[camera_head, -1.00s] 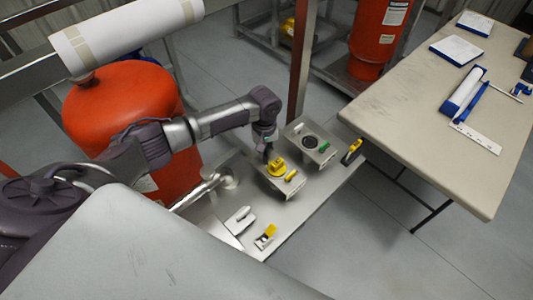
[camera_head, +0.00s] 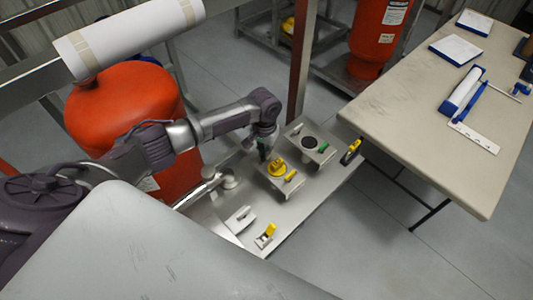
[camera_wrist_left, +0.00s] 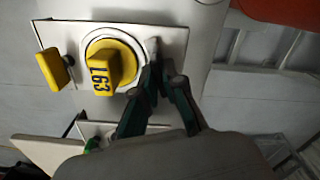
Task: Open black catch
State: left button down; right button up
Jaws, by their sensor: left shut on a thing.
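The box with the yellow knob (camera_head: 277,168) stands on a grey metal bench, with a yellow catch (camera_head: 290,176) on its right side. In the left wrist view the knob (camera_wrist_left: 100,65) carries a number, and the yellow catch (camera_wrist_left: 55,68) is at left. My left gripper (camera_head: 264,153) is at the opposite side of this box, fingers pointing down. In the wrist view its green-and-black fingers (camera_wrist_left: 163,72) close together at the box edge, on what seems the black catch. The catch is mostly hidden between the fingertips. My right gripper is not in view.
Behind is a second box with a black dial (camera_head: 309,142), a green catch (camera_head: 323,148) and a white catch (camera_head: 297,129). A white clip (camera_head: 240,216) and a yellow clip (camera_head: 269,231) sit nearer. A red tank (camera_head: 120,120) stands beside my left arm; a metal post (camera_head: 299,65) rises behind the gripper.

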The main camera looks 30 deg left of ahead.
pick_arm(q)
jog(key=m, duration=0.3)
dwell(0.4)
jog(key=shift+m, duration=0.4)
jog(key=c, duration=1.3)
grip_release()
jog(key=shift+o, duration=0.2)
notch_tip(320, 180, up, 3)
jog(key=shift+f+p, duration=0.15)
jog(key=shift+p, duration=1.05)
jog(key=shift+r, duration=2.15)
